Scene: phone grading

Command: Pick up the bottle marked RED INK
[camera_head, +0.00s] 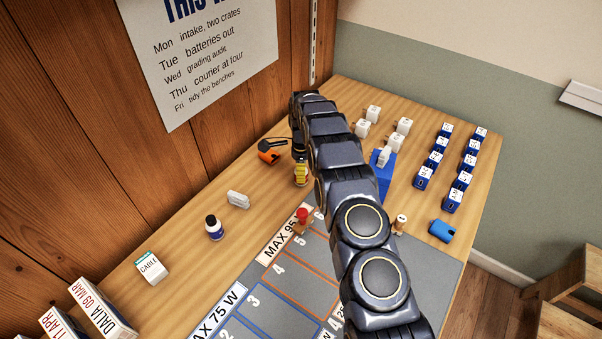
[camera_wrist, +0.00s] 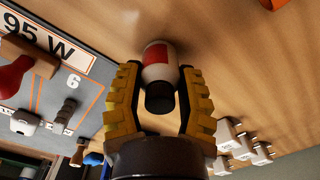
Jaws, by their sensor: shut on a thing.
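The bottle (camera_wrist: 158,62) between my fingers is white with a red patch on its label and a black cap. The lettering on it cannot be read. My gripper (camera_wrist: 160,80) is shut on this bottle, with one yellow finger on each side. In the head view my gripper (camera_head: 301,175) is at the back left of the table, and the bottle is mostly hidden there. I cannot tell whether its base touches the wood. A second bottle (camera_head: 214,229), white and blue with a dark cap, stands apart to the left.
A red-topped stamp (camera_head: 302,217) stands by the grey mat (camera_head: 262,319). An orange and black item (camera_head: 269,152) lies just behind my gripper. A white block (camera_head: 238,200) and a small carton (camera_head: 151,267) are to the left. Several white and blue plugs (camera_head: 437,158) fill the right side.

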